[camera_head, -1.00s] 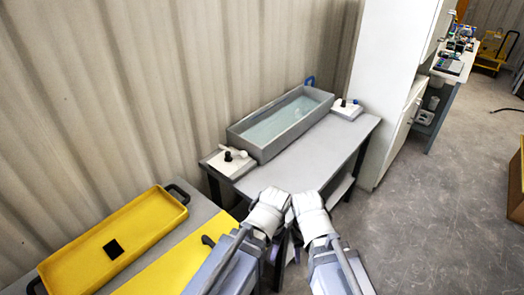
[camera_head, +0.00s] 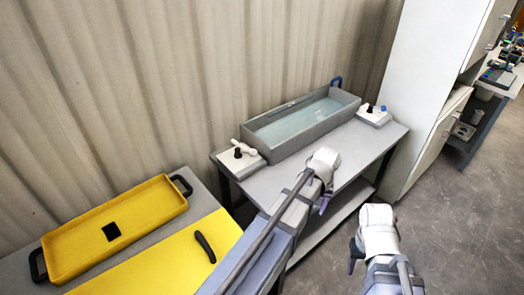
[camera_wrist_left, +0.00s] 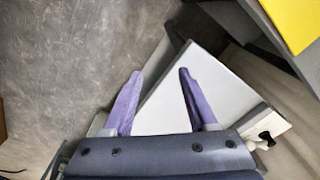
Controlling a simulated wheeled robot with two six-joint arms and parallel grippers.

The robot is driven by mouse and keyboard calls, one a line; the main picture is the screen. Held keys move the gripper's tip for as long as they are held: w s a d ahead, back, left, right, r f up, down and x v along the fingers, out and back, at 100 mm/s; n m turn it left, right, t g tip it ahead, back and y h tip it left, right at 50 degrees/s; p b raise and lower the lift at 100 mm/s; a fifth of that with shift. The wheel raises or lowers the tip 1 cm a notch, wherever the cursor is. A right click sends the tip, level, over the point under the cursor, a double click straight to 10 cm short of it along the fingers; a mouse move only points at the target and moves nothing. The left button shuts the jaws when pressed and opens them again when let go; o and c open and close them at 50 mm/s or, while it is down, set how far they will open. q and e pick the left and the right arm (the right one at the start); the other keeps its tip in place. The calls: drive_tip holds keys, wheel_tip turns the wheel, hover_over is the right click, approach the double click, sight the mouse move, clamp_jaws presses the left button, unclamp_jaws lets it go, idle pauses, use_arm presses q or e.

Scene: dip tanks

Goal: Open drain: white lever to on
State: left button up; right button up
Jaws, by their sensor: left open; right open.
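A white control box (camera_head: 240,160) stands at the left end of the water-filled grey tank (camera_head: 300,122). It carries a white lever (camera_head: 245,145) and a black knob (camera_head: 238,153). In the left wrist view a black knob (camera_wrist_left: 266,135) and white part show at the lower right edge. A second box (camera_head: 375,117) at the tank's right end has a white and a blue fitting. My left gripper (camera_head: 325,199) is over the table front, apart from both boxes; its fingers (camera_wrist_left: 158,88) are open and empty. My right gripper (camera_head: 355,255) is in front of the table; its fingers are mostly hidden.
A yellow tray (camera_head: 115,228) with black handles and a yellow sheet (camera_head: 170,262) with a dark handle lie on the left table. A white cabinet (camera_head: 430,90) stands right of the tank table. The grey tabletop (camera_head: 285,180) before the tank is mostly bare.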

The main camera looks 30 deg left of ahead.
use_arm(q)
drive_tip(key=w+a+n, duration=0.4)
drive_tip(key=w+a, duration=0.3)
drive_tip(key=w, duration=0.2)
drive_tip(key=n+t, duration=0.2)
drive_tip(key=n, duration=1)
hover_over(253, 150)
drive_tip(key=s, duration=0.1)
drive_tip(key=shift+s+f+b, duration=0.2)
drive_tip(key=shift+f+b, duration=0.05)
drive_tip(key=shift+b, duration=0.1)
drive_tip(key=f+b, duration=0.2)
drive_tip(key=w+f+b, duration=0.1)
drive_tip(key=f+b, duration=0.4)
drive_tip(key=shift+w+a+f+b, duration=0.1)
drive_tip(key=shift+w+f+b, duration=0.1)
drive_tip(key=shift+f+b, duration=0.2)
drive_tip(key=shift+r, duration=0.1)
clamp_jaws()
